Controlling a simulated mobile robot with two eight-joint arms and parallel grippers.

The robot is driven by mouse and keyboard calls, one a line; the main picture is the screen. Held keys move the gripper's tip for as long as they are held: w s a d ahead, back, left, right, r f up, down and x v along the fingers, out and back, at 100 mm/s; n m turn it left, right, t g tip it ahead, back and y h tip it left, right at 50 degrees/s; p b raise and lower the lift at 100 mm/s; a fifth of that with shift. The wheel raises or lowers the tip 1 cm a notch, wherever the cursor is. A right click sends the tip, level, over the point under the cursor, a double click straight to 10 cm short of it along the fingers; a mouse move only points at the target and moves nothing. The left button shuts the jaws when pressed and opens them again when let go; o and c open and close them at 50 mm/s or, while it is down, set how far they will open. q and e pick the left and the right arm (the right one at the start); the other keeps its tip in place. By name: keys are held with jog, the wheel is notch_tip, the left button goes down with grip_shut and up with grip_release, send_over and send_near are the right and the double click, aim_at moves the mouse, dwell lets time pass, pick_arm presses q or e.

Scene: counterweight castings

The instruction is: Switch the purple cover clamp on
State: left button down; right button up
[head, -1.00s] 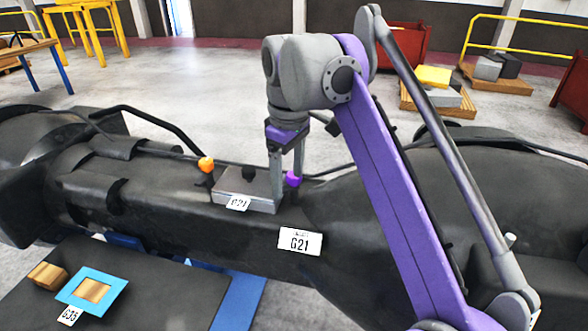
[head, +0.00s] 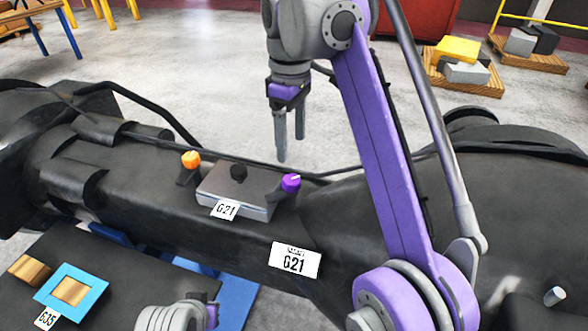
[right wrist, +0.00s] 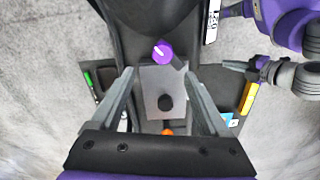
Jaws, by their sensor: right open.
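The purple cover clamp (head: 291,183) is a small knob with a white line on top, at the right end of a grey cover plate (head: 215,196) on the dark casting. It also shows in the right wrist view (right wrist: 162,51), beyond the plate. My right gripper (head: 290,150) is open and empty, fingers pointing down, above and apart from the clamp. In its wrist view the fingers (right wrist: 163,90) stand wide either side of the plate. My left arm's end shows at the bottom edge of the head view; its fingers are not clear there.
An orange clamp (head: 191,159) stands at the plate's left end, and a black knob (head: 238,172) on its middle. A dark table (head: 110,285) with a blue-framed block (head: 72,291) is in front. Pallets (head: 465,75) stand behind.

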jog(key=b, duration=0.2)
send_over(291, 179)
jog(key=f, duration=0.4)
jog(key=shift+s, duration=0.25)
jog(key=f, duration=0.2)
jog(key=f+b, duration=0.1)
jog(key=f, duration=0.1)
jog(key=shift+w, duration=0.25)
jog(key=shift+f, duration=0.55)
pick_arm(q)
notch_tip(291, 179, down, 6)
jog(key=s, duration=0.2)
jog(key=shift+s+r, duration=0.2)
jog(key=shift+s, duration=0.15)
pick_arm(e)
grip_shut()
